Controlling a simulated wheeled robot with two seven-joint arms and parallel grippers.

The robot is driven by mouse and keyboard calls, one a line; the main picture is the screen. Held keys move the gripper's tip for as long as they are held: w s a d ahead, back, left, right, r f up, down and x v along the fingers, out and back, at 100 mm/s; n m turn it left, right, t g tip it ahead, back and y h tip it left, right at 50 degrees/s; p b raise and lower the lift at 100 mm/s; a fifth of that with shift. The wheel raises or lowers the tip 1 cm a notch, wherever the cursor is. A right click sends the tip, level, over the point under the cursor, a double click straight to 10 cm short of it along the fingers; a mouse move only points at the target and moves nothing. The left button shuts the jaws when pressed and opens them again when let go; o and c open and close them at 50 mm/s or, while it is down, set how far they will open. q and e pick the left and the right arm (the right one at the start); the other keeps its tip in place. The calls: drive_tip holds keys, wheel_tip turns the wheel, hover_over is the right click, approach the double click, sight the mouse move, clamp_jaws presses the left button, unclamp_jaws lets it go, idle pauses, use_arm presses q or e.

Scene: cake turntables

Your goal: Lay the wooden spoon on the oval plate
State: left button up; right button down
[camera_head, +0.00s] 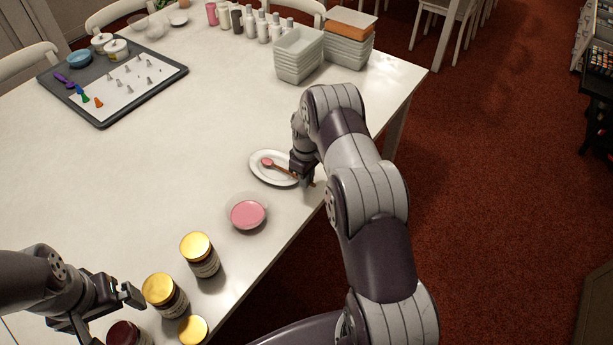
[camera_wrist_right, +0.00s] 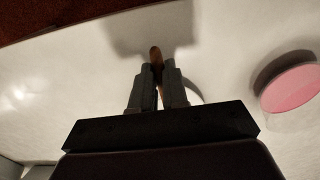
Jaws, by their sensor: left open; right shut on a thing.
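The wooden spoon (camera_head: 279,168) lies over the white oval plate (camera_head: 262,177), its pink-coated bowl above the plate and its handle running right into my right gripper. My right gripper (camera_head: 303,182) is shut on the handle beside the plate's right edge. In the right wrist view the handle's end (camera_wrist_right: 155,54) sticks out between the fingers (camera_wrist_right: 157,88), low over the table. I cannot tell whether the spoon rests on the plate. A sliver of the plate (camera_wrist_right: 193,92) shows behind the fingers. My left gripper (camera_head: 112,306) is open and empty at the lower left.
A bowl of pink icing (camera_head: 248,214) stands close to the plate, towards me. Gold-lidded jars (camera_head: 200,256) stand nearer. A grey tray (camera_head: 160,81) with piping tips, stacked white tubs (camera_head: 297,58) and bottles (camera_head: 262,27) are farther back. The table's middle is clear.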

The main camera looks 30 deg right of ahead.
drive_tip(key=c, duration=1.1)
unclamp_jaws()
drive_tip(key=shift+r, duration=0.1)
wheel_tip(320, 180, up, 12)
drive_tip(key=shift+r+b, duration=0.25)
drive_tip(key=shift+b, duration=0.5)
